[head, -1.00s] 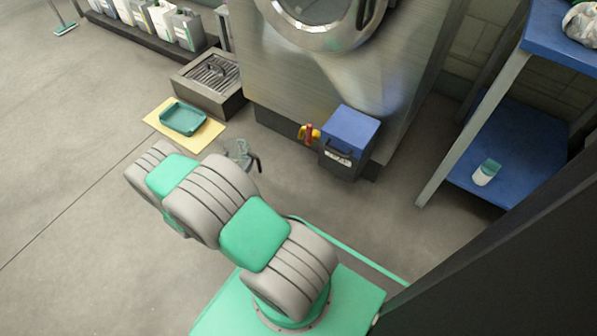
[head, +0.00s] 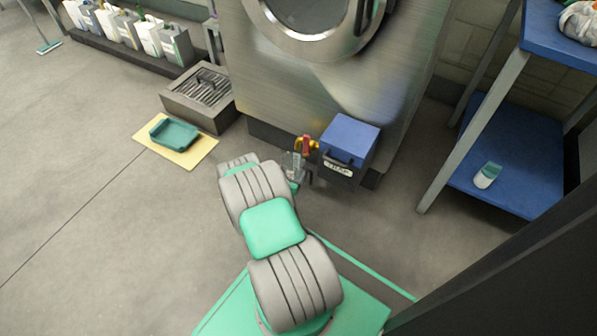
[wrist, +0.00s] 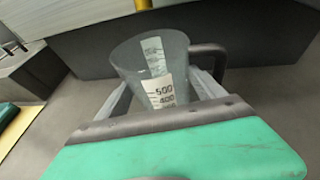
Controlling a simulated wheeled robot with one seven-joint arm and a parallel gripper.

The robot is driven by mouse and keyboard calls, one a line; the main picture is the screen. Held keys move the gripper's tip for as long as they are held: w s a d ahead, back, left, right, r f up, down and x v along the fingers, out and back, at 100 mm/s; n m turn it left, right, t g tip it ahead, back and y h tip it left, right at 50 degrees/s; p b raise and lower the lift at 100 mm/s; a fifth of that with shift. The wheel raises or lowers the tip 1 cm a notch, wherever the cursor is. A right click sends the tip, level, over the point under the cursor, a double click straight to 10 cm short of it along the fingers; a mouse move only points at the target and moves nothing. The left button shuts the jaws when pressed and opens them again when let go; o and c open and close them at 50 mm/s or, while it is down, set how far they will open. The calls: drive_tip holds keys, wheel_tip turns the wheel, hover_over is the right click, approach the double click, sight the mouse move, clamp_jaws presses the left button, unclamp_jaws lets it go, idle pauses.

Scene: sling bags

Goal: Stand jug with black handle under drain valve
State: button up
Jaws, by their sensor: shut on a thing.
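The jug (wrist: 150,58) is clear with a printed scale and a black handle (wrist: 207,62) on its right side. My gripper (wrist: 165,92) is shut on it, one finger on each side of its body. In the head view the jug (head: 291,164) is upright, low in front of the steel machine, close to the drain valve (head: 305,146), which is yellow with a red part. A yellow piece (wrist: 144,5) shows at the wrist view's top edge, beyond the jug. My arm hides part of the gripper in the head view. I cannot tell whether the jug touches the floor.
A blue-lidded dark box (head: 347,150) stands right beside the valve. The steel machine (head: 270,90) rises behind. A floor grate box (head: 205,90) and a teal tray (head: 175,133) on a yellow mat (head: 200,152) are at the left. A blue shelf rack (head: 520,165) stands at the right.

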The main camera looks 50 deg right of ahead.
drive_tip(key=shift+w+d, duration=0.15)
drive_tip(key=shift+d, duration=0.35)
drive_tip(key=f+b, duration=0.1)
drive_tip(key=d+f+b, duration=0.1)
drive_tip(key=f, duration=0.1)
drive_tip(key=shift+w+d+f, duration=0.1)
drive_tip(key=shift+d+f, duration=0.1)
drive_tip(key=shift+f, duration=0.05)
drive_tip(key=shift+w+f, duration=0.1)
drive_tip(key=shift+f, duration=0.05)
drive_tip(key=shift+d, duration=0.1)
drive_tip(key=o, duration=1.4)
drive_tip(key=shift+o, duration=0.2)
